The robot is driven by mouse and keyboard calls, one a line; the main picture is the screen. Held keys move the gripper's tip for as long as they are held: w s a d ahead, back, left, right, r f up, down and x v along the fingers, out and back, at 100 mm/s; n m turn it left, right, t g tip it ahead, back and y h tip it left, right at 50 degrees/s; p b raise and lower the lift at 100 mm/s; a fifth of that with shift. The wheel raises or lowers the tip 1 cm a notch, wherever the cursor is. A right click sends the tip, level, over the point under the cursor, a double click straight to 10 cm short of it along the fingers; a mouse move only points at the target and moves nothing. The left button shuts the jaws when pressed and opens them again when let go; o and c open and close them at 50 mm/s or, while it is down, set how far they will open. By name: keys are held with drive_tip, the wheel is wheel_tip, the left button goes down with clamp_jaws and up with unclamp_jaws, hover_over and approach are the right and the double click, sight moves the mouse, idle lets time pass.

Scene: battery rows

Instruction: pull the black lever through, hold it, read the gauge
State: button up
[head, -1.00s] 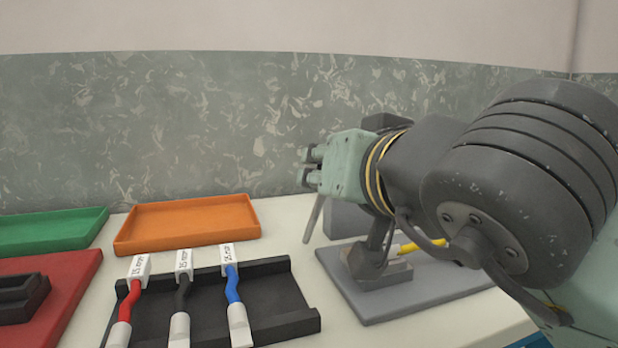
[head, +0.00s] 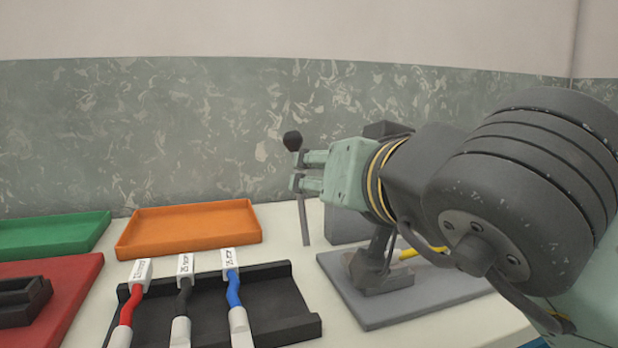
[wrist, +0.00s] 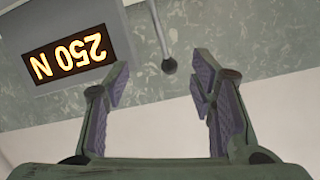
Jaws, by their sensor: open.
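The lever is a thin grey rod with a black ball knob (head: 292,141). In the head view it leans slightly left at the top, at the tips of my gripper (head: 299,172). In the wrist view the knob (wrist: 169,66) appears in the gap between the two spread fingers (wrist: 160,78), with neither finger visibly closed on it. The gauge's dark display (wrist: 68,55) shows orange digits upside down, reading 250 N. In the head view its grey housing (head: 343,224) stands behind my wrist, its display not visible.
A grey base plate (head: 345,295) lies under my arm, with a yellow piece (head: 410,253) on it. Left are a black cable holder (head: 285,310) with red, black and blue cables, an orange tray (head: 130,246), a green tray (head: 90,225) and a red tray (head: 75,300).

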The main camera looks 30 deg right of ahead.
drive_tip(key=shift+r, duration=0.1)
wheel_tip(320, 180, up, 10)
idle(0.4)
idle(0.5)
